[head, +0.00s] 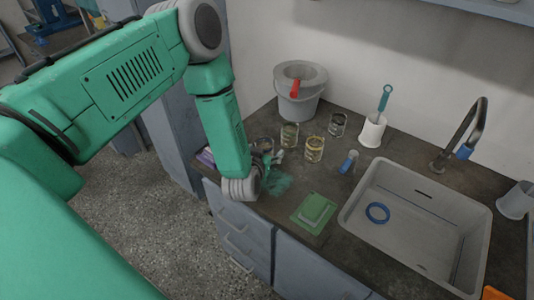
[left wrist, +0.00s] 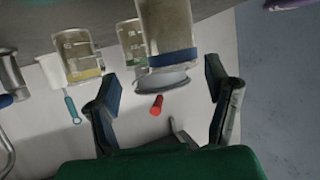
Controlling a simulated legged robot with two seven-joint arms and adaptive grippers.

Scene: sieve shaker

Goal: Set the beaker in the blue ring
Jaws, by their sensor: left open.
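The blue ring (head: 377,213) lies flat on the floor of the sink (head: 452,213) in the head view. Several glass beakers stand on the dark counter, among them one with yellowish contents (head: 314,149) and a greenish one (head: 289,134). My left gripper (head: 271,158) is low at the counter's left side, close to a beaker (head: 263,146) partly hidden behind it. In the left wrist view my left gripper (left wrist: 164,78) has its fingers spread with nothing gripped. A beaker with a blue band (left wrist: 166,25) stands ahead, near the gap between the fingers. My right gripper is out of view.
A grey bucket (head: 298,107) with a red handle stands at the back. The faucet (head: 468,130) rises behind the sink.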

